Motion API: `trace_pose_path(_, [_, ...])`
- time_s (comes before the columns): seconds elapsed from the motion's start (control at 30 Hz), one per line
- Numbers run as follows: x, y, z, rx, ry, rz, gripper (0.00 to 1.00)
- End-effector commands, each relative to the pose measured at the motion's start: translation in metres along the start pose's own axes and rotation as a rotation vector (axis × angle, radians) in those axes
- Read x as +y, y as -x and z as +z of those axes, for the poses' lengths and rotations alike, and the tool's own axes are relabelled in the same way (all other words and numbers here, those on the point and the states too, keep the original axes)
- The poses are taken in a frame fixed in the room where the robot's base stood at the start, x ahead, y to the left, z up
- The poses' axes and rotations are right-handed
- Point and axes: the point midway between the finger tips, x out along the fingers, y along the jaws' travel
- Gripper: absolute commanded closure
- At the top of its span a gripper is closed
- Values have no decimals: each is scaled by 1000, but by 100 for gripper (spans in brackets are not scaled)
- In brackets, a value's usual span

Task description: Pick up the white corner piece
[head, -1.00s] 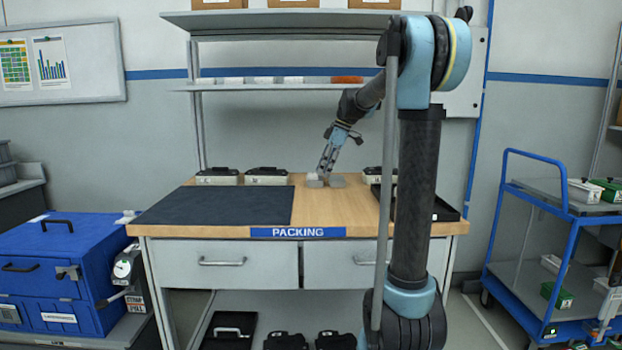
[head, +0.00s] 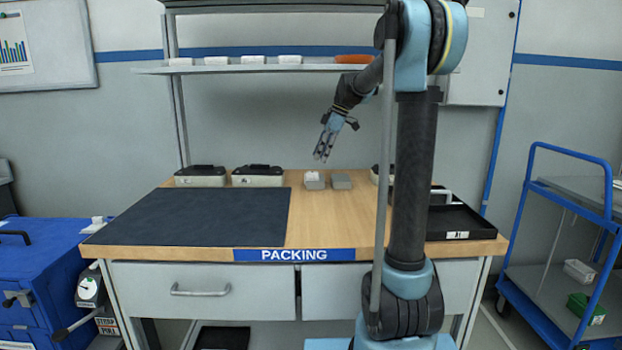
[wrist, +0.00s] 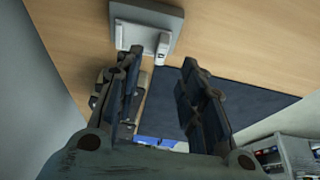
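The white corner piece (head: 313,175) sits on the left one of two small grey blocks (head: 314,184) near the back of the wooden packing table. In the wrist view, the white piece (wrist: 132,37) lies on a grey block (wrist: 174,18) at the top of the picture, with one arm pointing down between my fingertips. My gripper (head: 321,158) is tilted downward above the blocks, apart from them. It is empty, and the wrist view shows its fingers (wrist: 163,62) spread. The left finger covers part of the piece's lower edge.
The second grey block (head: 341,181) stands close on the right. Two lidded cases (head: 258,176) stand to the left, behind a dark mat (head: 190,216). A black tray (head: 462,222) is at the right. A shelf (head: 230,70) runs above the table's back.

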Motion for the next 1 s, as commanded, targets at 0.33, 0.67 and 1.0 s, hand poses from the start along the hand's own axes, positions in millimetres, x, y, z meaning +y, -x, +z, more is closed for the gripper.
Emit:
trace_pose_path(0.33, [0, -34, 0, 0, 1, -1, 63])
trace_pose_path(0.67, [0, -68, 1, 0, -1, 0, 63])
trace_pose_path(1.0, [0, -69, 1, 0, -1, 0, 86])
